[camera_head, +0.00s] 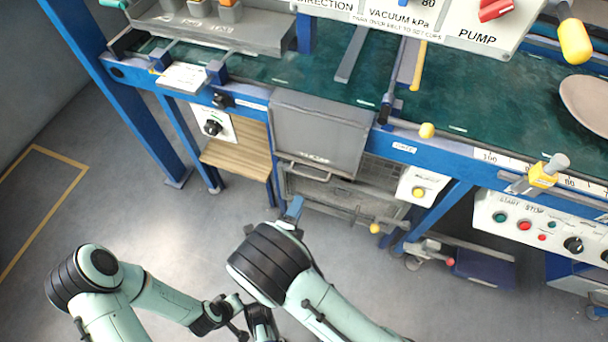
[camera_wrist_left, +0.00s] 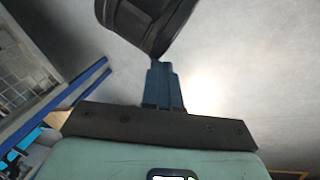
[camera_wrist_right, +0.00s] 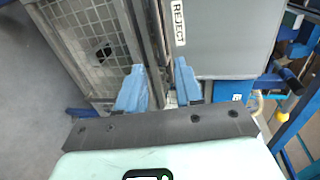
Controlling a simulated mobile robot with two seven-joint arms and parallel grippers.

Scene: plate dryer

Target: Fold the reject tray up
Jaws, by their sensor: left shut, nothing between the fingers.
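The reject tray (camera_head: 318,132) is a grey panel at the front edge of the green belt, over a mesh-sided bin. Its REJECT label (camera_wrist_right: 178,22) shows in the right wrist view. My right gripper (camera_head: 294,208) is just below the tray's lower edge, partly hidden behind its own wrist. In the right wrist view its blue fingers (camera_wrist_right: 158,84) are apart, with the tray's edge and a metal bar just beyond them; contact cannot be told. My left gripper (camera_wrist_left: 163,84) is shut and empty, low over the floor, away from the tray.
The mesh bin (camera_head: 345,192) with a bar handle stands below the tray. A wooden shelf (camera_head: 238,158) is left of it, and a small box with a yellow button (camera_head: 418,192) is right. Blue legs flank these. The floor at the left is clear.

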